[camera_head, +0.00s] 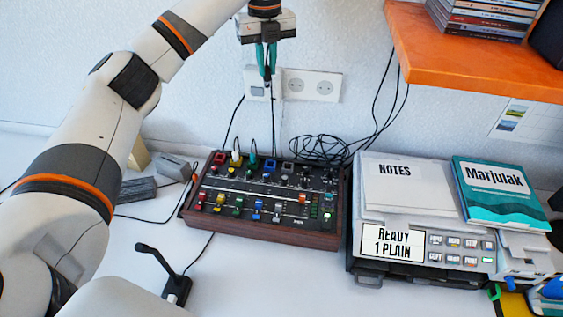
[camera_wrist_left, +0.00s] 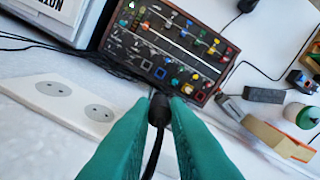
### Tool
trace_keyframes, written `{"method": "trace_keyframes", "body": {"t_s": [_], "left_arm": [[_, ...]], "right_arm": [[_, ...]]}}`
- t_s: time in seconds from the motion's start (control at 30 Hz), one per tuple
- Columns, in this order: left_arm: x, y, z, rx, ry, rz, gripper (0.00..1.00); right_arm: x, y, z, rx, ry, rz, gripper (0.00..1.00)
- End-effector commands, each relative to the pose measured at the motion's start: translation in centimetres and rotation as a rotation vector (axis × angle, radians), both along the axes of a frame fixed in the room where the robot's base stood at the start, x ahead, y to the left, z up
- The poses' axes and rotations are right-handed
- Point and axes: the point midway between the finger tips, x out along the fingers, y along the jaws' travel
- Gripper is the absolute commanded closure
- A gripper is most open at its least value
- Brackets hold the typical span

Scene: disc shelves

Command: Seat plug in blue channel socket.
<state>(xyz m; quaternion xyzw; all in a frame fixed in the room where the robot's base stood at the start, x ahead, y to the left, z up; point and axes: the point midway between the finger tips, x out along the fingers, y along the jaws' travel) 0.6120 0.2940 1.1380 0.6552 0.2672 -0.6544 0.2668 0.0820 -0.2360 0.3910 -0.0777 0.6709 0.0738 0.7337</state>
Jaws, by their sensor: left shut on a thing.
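My left gripper (camera_head: 267,75) is high in front of the wall, above and behind the mixer (camera_head: 281,232). Its teal fingers, also in the left wrist view (camera_wrist_left: 158,112), are shut on a black plug (camera_wrist_left: 159,104). The plug's black cable hangs down in the head view. The blue channel socket (camera_head: 270,165) is a blue-framed square in the mixer's back row; it also shows in the left wrist view (camera_wrist_left: 159,73). The plug is well apart from it. White and green plugs stand in sockets left of the blue one. My right gripper is out of view.
A wall outlet (camera_head: 313,85) is behind the gripper, with coiled black cable (camera_head: 318,149) on the table below. An orange shelf (camera_head: 470,62) juts out at the upper right. A grey device (camera_head: 465,258) with notes and a book stands right of the mixer.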

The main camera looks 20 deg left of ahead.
Motion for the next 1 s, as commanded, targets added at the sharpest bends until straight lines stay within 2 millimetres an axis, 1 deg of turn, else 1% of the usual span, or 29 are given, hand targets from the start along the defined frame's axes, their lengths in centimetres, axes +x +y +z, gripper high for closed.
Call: {"method": "trace_keyframes", "body": {"t_s": [0.03,0.3,0.37,0.6,0.7,0.8,1.0], "left_arm": [[0.0,0.0,-1.6,0.0,0.006,-0.001,1.0],[-0.1,0.0,-8.8,-0.001,0.006,0.001,1.0],[-0.1,0.1,-10.0,0.003,0.006,0.002,1.0],[-0.2,0.1,-16.5,0.001,0.006,0.002,1.0],[-0.1,0.1,-18.8,0.002,0.005,0.002,1.0],[-0.1,0.1,-20.5,0.001,0.003,0.002,1.0],[0.0,0.0,-22.1,0.001,0.001,0.001,1.0]], "right_arm": [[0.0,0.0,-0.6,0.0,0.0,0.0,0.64],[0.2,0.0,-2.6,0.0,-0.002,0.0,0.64],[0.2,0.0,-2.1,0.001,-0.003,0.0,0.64],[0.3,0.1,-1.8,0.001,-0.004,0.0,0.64],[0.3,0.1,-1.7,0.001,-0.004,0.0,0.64],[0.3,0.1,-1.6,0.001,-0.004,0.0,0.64],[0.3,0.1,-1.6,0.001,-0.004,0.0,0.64]]}}
